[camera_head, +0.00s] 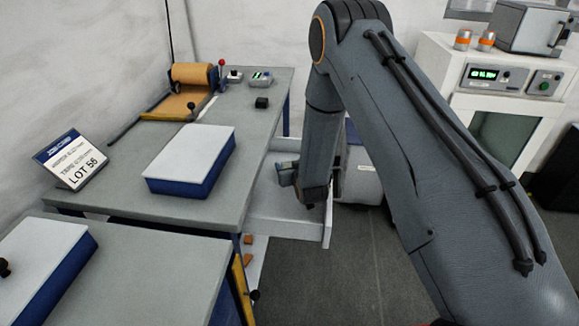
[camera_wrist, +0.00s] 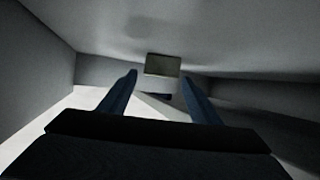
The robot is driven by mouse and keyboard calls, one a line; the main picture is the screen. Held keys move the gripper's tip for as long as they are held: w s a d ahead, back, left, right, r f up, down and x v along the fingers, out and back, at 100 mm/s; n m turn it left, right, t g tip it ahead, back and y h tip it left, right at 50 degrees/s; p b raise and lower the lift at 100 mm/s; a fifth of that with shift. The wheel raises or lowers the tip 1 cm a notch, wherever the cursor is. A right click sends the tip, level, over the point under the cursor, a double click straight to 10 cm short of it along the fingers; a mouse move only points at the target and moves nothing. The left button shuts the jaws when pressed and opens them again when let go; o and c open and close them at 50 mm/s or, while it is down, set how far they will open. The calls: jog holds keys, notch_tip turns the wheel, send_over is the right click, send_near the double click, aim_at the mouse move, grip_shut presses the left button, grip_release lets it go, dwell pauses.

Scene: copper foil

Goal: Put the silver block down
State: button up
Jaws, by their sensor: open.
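A small grey block (camera_wrist: 162,65), which looks like the silver block, lies inside the open drawer in the wrist view. My gripper (camera_wrist: 160,77) is open, with one dark blue finger on each side of the view and the block between and just beyond the fingertips. I cannot tell whether a finger touches it. In the head view my gripper is low inside the pulled-out white drawer (camera_head: 275,226), and the block cannot be made out there.
The drawer's front and side walls stand close around my gripper. The grey bench (camera_head: 185,206) above it carries a blue box with a white lid (camera_head: 193,155), a LOT 56 sign (camera_head: 72,160) and a copper foil roll (camera_head: 195,73). A white cabinet (camera_head: 440,60) stands at the right.

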jog(key=shift+s+r+p, duration=0.2)
jog(key=shift+r+p, duration=0.15)
jog(key=shift+r, duration=0.4)
jog(key=b+v, duration=0.1)
jog(key=v, duration=0.6)
jog(key=shift+d+f+b, duration=0.1)
jog(key=shift+b, duration=0.2)
